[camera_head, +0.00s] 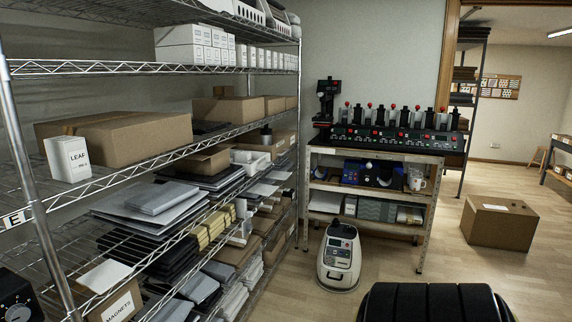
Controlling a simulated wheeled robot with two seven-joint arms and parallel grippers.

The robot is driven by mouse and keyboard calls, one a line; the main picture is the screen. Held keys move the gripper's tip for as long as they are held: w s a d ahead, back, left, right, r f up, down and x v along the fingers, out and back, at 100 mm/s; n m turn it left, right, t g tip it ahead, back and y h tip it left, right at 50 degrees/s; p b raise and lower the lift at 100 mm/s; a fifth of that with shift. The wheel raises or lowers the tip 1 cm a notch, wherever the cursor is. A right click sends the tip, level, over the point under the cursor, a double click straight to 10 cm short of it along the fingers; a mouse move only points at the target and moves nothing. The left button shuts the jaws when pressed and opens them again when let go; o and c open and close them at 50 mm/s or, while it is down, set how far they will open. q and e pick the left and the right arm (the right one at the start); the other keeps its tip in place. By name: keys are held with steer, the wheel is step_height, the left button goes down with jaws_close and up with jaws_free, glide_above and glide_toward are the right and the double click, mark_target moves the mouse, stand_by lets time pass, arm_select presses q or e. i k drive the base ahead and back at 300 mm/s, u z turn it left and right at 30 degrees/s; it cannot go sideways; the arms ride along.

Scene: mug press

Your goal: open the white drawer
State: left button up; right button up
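I cannot make out a white drawer for certain. A row of white box fronts (195,45) stands on an upper level of the wire rack at left, and they look closed. A white open bin (251,160) sits on a middle level of the same rack, near its far end. A flat white item (325,202) lies on the lower shelf of the workbench at the back. Neither of my grippers is in view.
The wire rack (150,68) fills the left side. A workbench (375,151) with several mug presses stands at the back. A white wheeled machine (339,255) stands before it. A cardboard box (499,222) sits on the floor at right.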

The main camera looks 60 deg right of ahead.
mark_target(260, 161)
steer(key=z, duration=0.35)
steer(key=k, duration=0.45)
steer(key=z, duration=1.65)
steer(key=i, duration=1.2)
steer(key=u, duration=0.2)
